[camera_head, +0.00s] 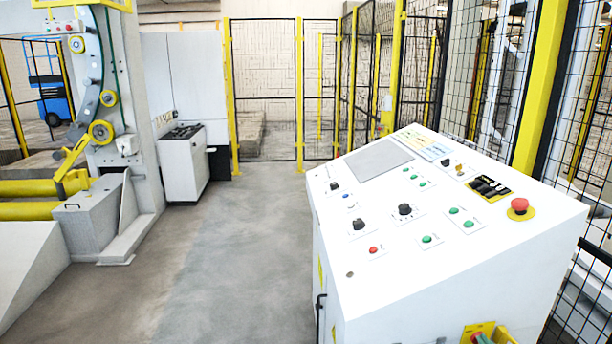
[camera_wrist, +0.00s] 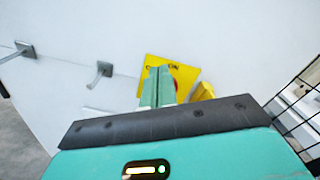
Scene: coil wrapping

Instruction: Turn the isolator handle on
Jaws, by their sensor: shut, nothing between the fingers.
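The isolator's yellow plate (camera_wrist: 152,63) is on the white console's side face in the wrist view, with lettering that ends in "ON". A bit of its red handle (camera_wrist: 177,78) shows just right of my fingers; the rest is hidden, so I cannot tell its angle. My gripper (camera_wrist: 160,72) is shut and empty, its green fingers in front of the plate; I cannot tell whether they touch the handle. In the head view the isolator (camera_head: 478,331) shows only partly at the bottom edge.
The white console (camera_head: 440,290) carries buttons, knobs and a red emergency stop (camera_head: 519,205) on its sloping top. A yellow part (camera_wrist: 204,92) stands out right of the plate. Two grey handles, one here (camera_wrist: 104,70), lie to the left. Mesh fencing (camera_head: 590,190) stands close on the right.

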